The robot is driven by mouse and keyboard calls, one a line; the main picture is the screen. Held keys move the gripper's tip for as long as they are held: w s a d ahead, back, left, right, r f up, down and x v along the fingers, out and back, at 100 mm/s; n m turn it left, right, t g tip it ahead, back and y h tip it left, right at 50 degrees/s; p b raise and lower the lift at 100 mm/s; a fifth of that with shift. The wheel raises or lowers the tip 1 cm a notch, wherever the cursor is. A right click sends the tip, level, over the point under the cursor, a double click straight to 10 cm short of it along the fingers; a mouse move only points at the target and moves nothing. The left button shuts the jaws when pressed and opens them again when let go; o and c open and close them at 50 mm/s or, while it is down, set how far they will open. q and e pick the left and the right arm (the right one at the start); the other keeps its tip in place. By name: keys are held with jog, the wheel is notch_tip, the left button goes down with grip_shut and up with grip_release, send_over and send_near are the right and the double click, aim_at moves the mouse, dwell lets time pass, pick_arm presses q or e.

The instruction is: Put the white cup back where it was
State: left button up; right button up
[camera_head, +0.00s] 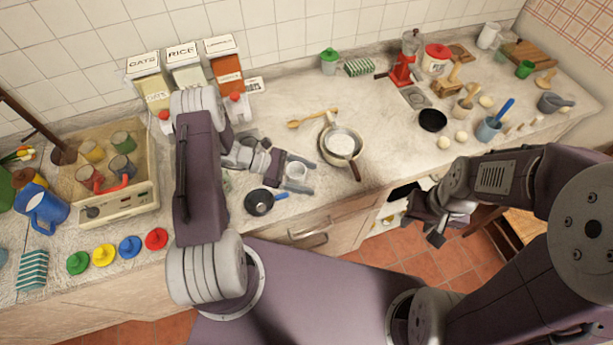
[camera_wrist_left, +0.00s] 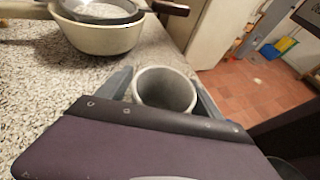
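The white cup (camera_head: 296,171) is between the two fingers of my left gripper (camera_head: 300,176), near the counter's front edge. In the left wrist view the cup (camera_wrist_left: 165,90) is upright, its open rim facing up, with one finger on each side against its wall. My left gripper (camera_wrist_left: 162,98) is closed around it. I cannot tell whether the cup's base touches the counter. My right gripper (camera_head: 428,222) hangs in front of the counter, below its edge, away from the cup; its fingers are too dark to tell how they stand.
A small black pan (camera_head: 259,202) lies just left of the cup. A pot with a strainer (camera_head: 340,143) stands behind and right; it also shows in the wrist view (camera_wrist_left: 100,36). Counter right of the pot has free room.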

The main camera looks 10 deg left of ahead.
pick_arm(q)
jog(key=shift+r, duration=0.1)
jog(key=shift+a+r, duration=0.1)
jog(key=shift+a, duration=0.25)
jog(key=b+v, duration=0.2)
jog(key=v, duration=0.8)
jog(key=shift+s+a, duration=0.15)
jog(key=shift+a, duration=0.2)
jog(key=shift+a+r, duration=0.25)
jog(key=shift+s, duration=0.1)
